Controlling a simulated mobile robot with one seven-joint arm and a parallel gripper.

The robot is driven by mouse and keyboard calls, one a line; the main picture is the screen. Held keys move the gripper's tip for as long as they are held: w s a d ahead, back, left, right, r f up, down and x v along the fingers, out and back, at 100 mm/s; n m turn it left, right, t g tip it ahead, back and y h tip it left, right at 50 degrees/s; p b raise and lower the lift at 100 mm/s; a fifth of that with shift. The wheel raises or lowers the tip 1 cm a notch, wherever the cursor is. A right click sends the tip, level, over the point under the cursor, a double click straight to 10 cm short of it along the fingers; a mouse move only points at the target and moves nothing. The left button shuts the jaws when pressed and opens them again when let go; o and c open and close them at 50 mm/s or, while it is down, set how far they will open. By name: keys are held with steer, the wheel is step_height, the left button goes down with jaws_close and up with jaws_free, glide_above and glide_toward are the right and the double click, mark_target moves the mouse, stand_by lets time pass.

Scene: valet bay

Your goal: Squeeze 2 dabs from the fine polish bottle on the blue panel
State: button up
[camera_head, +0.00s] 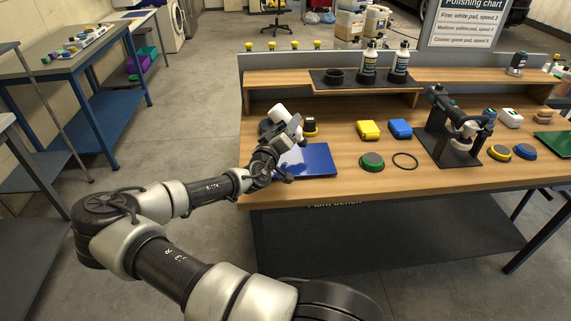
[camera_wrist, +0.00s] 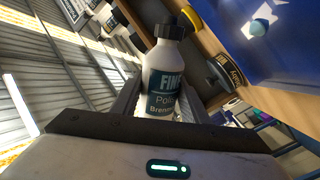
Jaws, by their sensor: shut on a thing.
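The fine polish bottle (camera_wrist: 162,80), white with a black cap and a teal "FINE" label, stands between my gripper's fingers in the wrist view. My gripper (camera_head: 290,132) is shut on it above the bench's left end. In the head view the white bottle (camera_head: 278,110) is tilted above the far left part of the blue panel. The blue panel (camera_head: 312,160) lies flat on the bench and is partly hidden by my gripper. In the wrist view the panel (camera_wrist: 285,55) fills the upper right, with a small light blue round spot on it.
Two other white bottles (camera_head: 369,62) stand on the shelf in a dark tray (camera_head: 346,82) with an empty round holder. Yellow (camera_head: 368,130) and blue (camera_head: 400,128) blocks, a green-edged pad (camera_head: 371,162) and a black ring lie to the right. A polisher (camera_head: 448,115) rests on a stand beyond.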

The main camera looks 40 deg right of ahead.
steer(key=shift+s+d, duration=0.15)
steer(key=shift+d, duration=1.25)
steer(key=o, duration=0.4)
steer(key=shift+o, duration=0.2)
